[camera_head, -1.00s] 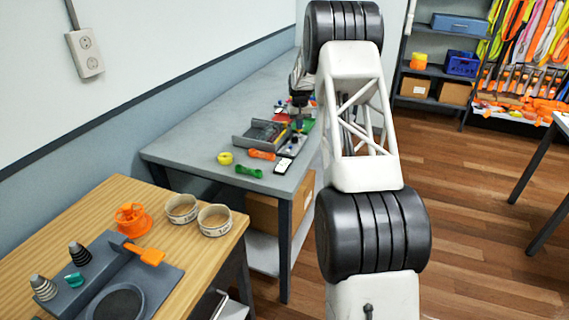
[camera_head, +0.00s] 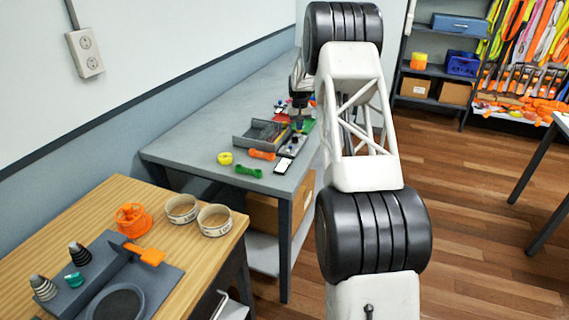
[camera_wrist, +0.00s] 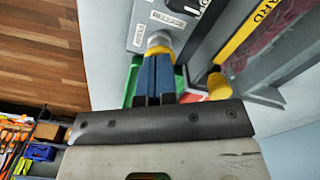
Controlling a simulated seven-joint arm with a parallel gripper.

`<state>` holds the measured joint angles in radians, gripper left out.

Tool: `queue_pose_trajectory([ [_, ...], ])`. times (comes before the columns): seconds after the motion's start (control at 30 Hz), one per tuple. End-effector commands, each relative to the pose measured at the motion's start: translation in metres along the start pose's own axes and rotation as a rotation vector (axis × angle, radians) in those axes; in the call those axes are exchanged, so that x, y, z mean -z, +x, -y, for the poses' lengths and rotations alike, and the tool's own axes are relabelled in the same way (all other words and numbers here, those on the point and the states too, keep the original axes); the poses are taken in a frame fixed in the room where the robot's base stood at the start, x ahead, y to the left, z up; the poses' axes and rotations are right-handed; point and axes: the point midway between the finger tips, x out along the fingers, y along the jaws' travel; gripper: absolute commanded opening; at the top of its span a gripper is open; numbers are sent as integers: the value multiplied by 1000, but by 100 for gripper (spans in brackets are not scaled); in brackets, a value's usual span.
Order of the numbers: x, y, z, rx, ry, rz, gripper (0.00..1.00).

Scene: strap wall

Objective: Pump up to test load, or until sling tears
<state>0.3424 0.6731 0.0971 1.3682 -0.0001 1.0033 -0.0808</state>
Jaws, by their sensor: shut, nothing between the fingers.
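My gripper (camera_wrist: 156,62) is shut and empty. Its blue fingers point at a round grey part (camera_wrist: 160,42) on a grey panel with a RELEASE label (camera_wrist: 168,18); I cannot tell whether they touch. A yellow-edged guard (camera_wrist: 262,28) is on the right, with a dull reddish surface (camera_wrist: 275,45) behind it. A yellow knob (camera_wrist: 217,82) is beside the fingers. In the head view my gripper (camera_head: 299,118) is low over the grey bench, partly hidden by my arm. I cannot make out the sling or any load reading.
The grey bench (camera_head: 210,148) carries an open tray (camera_head: 248,140), a yellow ring (camera_head: 225,158), and orange (camera_head: 262,155) and green (camera_head: 248,171) pieces. A wooden table (camera_head: 70,205) stands front left. Shelves (camera_head: 437,75) and hanging straps stand at the back right.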

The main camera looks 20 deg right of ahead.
Motion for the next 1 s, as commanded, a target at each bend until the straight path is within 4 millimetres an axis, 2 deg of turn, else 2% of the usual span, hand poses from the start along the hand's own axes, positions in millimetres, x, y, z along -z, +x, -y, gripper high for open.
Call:
queue_pose_trajectory([
  [0.33, 0, -14, 0, 0, 0, 0, 0],
  [1.0, 0, -15, 0, 0, 0, 0, 0],
])
